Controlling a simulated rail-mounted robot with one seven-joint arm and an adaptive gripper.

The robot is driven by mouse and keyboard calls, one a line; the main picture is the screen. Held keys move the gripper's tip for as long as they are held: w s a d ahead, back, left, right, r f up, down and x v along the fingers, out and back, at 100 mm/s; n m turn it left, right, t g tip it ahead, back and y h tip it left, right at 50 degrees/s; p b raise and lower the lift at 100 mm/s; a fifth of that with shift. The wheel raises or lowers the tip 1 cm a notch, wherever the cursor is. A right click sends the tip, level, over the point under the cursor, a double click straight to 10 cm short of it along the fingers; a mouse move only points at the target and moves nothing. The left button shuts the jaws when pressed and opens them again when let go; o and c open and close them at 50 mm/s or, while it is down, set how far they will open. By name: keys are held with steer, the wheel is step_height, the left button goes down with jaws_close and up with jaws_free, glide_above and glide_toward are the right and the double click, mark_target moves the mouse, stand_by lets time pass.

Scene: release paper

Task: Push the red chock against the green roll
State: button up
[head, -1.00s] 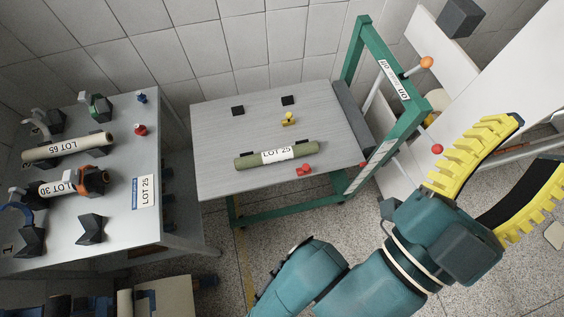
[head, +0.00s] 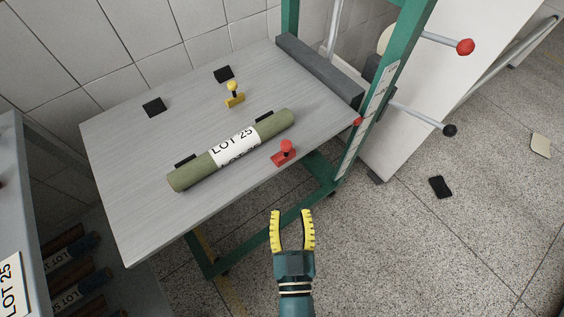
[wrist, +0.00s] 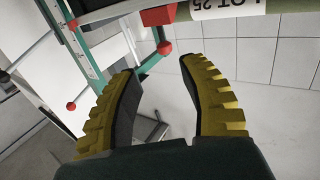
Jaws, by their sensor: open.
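The green roll (head: 205,163) with a white LOT 25 label lies on the grey table (head: 135,215), near its front edge. The red chock (head: 284,153) sits on the table in front of the roll's right part; a small gap seems to show between them. In the wrist view the red chock (wrist: 158,15) is at the top, beside the roll (wrist: 290,6), both cut by the picture edge. My gripper (head: 292,214) is open and empty, in front of the table edge, below the chock in the head view. Its fingers (wrist: 160,90) frame no object.
A yellow chock (head: 234,97) stands behind the roll. Black pads (head: 154,107) lie at the back of the table. A green frame (head: 375,95) with a grey bar and knobbed rods rises at the table's right. A side table with rolls below stands left.

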mark_target(286, 153)
steer(key=w, duration=0.5)
steer(key=w+a+p, duration=0.1)
steer(key=w, duration=1)
steer(key=shift+w+a+r, duration=0.2)
steer(key=shift+w, duration=0.1)
steer(key=shift+c, duration=0.3)
jaws_close()
